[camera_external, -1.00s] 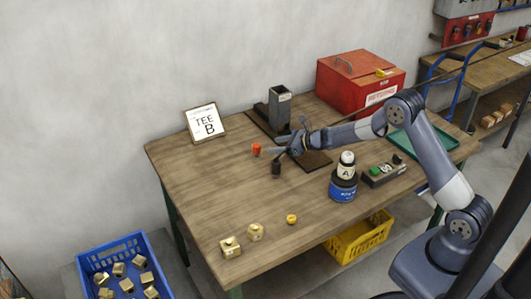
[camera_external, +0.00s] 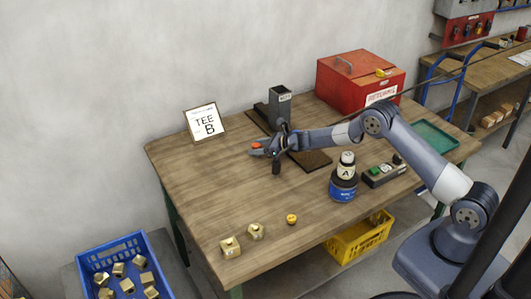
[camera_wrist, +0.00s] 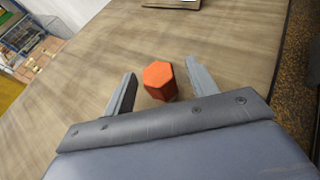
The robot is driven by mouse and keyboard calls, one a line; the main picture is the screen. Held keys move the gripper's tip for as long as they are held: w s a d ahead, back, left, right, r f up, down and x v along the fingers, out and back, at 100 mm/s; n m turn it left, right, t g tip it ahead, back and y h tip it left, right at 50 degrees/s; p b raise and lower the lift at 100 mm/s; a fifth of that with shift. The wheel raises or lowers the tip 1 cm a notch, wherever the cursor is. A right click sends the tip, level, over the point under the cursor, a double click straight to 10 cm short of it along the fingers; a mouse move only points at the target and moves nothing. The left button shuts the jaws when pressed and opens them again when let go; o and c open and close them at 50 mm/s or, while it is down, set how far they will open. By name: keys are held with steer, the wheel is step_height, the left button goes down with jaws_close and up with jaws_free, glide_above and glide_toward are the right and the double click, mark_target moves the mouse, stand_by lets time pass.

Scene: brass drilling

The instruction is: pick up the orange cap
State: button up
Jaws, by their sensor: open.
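The orange cap (camera_wrist: 159,80) is a small hexagonal piece standing on the wooden table. In the wrist view it sits between the two fingers of my open gripper (camera_wrist: 162,88), with a gap to each finger. In the external view the cap (camera_external: 256,145) shows as a small orange spot, partly hidden by my gripper (camera_external: 258,151), which is low over the table near it.
A framed "TEE B" sign (camera_external: 206,122) stands behind. A grey upright fixture (camera_external: 279,106) and a red box (camera_external: 360,80) are to the right. A blue-based bottle (camera_external: 343,185), brass blocks (camera_external: 230,247) and a yellow cap (camera_external: 291,219) stand nearer the front.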

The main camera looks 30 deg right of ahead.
steer(key=shift+w+a, duration=0.15)
steer(key=c, duration=1.1)
